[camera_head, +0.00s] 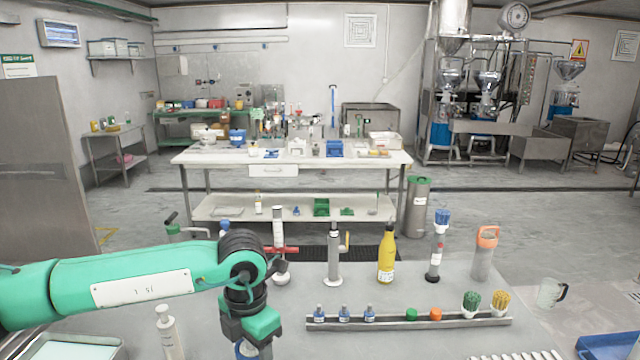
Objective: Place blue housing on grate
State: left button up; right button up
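My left arm comes in from the left, and its gripper (250,338) points down at the bottom edge, over the near table. The fingertips are cut off or hidden. No part is clearly the blue housing; a blue-topped upright device (437,245) stands right of the yellow bottle. A white slatted piece (516,355) at the bottom edge may be the grate, partly cut off. My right gripper is not in view.
A metal rack (408,322) holds small bottles, coloured caps and brushes. Behind it stand a yellow bottle (387,254), a hand grinder (334,258) and an orange-topped container (484,255). A clear mug (549,293) and a blue tray (608,346) are at right. A white dispenser bottle (168,332) stands left.

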pick_arm(q)
jog(key=s+f+m, duration=0.5)
jog(key=f+m, duration=0.1)
jog(key=m, duration=0.9)
jog(key=s+f+m, duration=0.6)
jog(key=m, duration=1)
jog(key=w+a+n, duration=0.2)
jog(key=a+n, duration=0.1)
jog(key=a, duration=0.6)
jog(key=shift+w+a+r, duration=0.2)
jog(key=shift+w+r, duration=0.05)
jog(key=shift+r, duration=0.05)
jog(key=shift+w+a+r, duration=0.1)
jog(key=shift+w, duration=0.05)
